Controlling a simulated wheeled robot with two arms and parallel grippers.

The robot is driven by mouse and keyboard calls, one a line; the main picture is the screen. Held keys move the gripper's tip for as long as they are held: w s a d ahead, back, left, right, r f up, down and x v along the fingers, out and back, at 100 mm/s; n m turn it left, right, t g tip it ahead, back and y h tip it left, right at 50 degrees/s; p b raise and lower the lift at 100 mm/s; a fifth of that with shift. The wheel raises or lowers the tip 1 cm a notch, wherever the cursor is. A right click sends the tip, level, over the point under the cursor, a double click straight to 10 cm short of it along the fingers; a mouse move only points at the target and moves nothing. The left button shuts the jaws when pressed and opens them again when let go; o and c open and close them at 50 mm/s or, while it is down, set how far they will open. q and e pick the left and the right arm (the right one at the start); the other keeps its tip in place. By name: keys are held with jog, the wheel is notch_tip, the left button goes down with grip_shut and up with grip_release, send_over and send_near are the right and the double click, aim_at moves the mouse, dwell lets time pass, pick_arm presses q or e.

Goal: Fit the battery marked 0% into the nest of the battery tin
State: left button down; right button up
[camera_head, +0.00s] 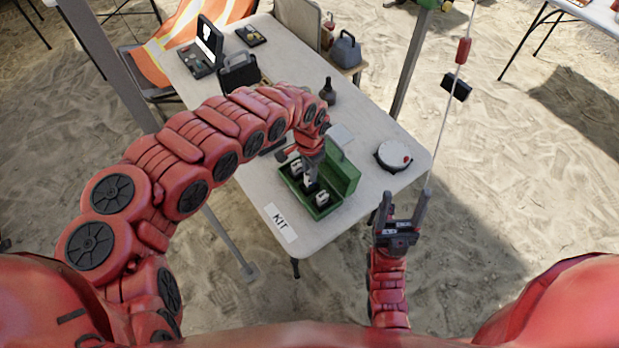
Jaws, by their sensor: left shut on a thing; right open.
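The battery tin (344,174) is a green open box on the near part of the white table, with its lid raised on the right side. White-and-dark batteries show in it, one toward the back (296,168) and one toward the front (322,198). My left gripper (310,180) points down into the tin between these two. It is shut on a battery, which is mostly hidden by the fingers. No 0% mark is readable at this size. My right gripper (401,212) is open and empty, off the table's near right edge.
A KIT label (281,222) lies at the table's near left corner. A round white device (394,155) sits right of the tin. A dark bottle (327,92), a dark carrier (239,72) and an open case (200,54) stand farther back. A cord (454,100) hangs at right.

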pick_arm(q)
jog(key=shift+w, duration=0.15)
jog(key=shift+f, duration=0.25)
notch_tip(320, 180, down, 2)
jog(key=shift+f+p, duration=0.2)
jog(key=shift+p, duration=0.2)
jog(key=shift+f, duration=0.4)
jog(key=shift+a, duration=0.1)
jog(key=shift+f, duration=0.2)
jog(key=c, duration=0.7)
grip_release()
jog(key=shift+w+r, duration=0.1)
